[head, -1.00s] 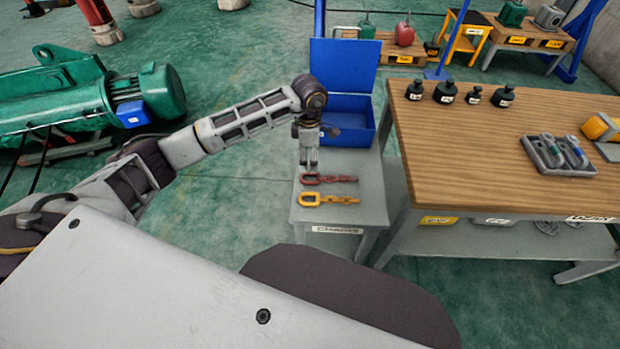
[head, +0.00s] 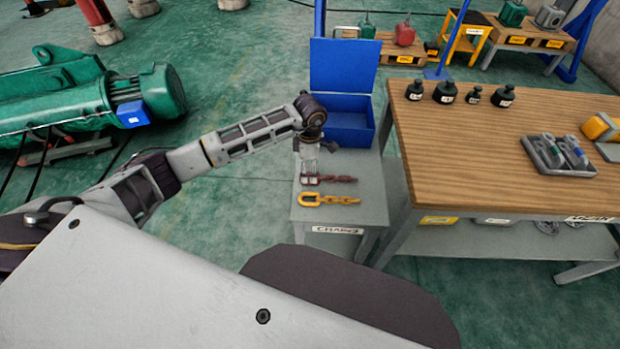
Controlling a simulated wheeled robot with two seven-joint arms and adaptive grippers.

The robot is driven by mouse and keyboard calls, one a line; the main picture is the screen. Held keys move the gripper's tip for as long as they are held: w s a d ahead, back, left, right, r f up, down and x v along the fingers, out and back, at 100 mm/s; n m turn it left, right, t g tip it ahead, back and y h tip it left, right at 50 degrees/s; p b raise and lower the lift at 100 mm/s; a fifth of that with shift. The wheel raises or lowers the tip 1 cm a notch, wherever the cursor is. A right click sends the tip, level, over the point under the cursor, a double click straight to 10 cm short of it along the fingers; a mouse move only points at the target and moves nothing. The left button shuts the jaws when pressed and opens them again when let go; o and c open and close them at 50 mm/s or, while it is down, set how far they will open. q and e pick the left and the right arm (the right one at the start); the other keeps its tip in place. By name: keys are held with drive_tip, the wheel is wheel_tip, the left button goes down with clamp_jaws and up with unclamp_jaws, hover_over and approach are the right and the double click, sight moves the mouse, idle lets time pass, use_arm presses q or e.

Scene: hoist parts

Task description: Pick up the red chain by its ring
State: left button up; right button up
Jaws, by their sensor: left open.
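The red chain (head: 338,179) lies on the small grey table (head: 355,215), its links pointing right. Its ring end, at the left, is partly hidden by my left gripper (head: 309,179). My left gripper points down with its fingertips at the ring, and it is open. Whether the fingers touch the ring or the table cannot be told. A yellow chain (head: 328,199) with a large ring lies parallel in front of the red one. My right gripper is not in view.
An open blue box (head: 350,128) with its lid up stands behind the chains. A wooden-topped workbench (head: 460,150) on the right holds black weights (head: 444,92) and a grey tray (head: 548,166) of shackles. A green hoist motor (head: 70,100) is at the left.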

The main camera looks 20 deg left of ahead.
sight(309, 183)
use_arm(q)
drive_tip(key=shift+w+f, duration=0.15)
drive_tip(key=shift+f, duration=2.15)
clamp_jaws()
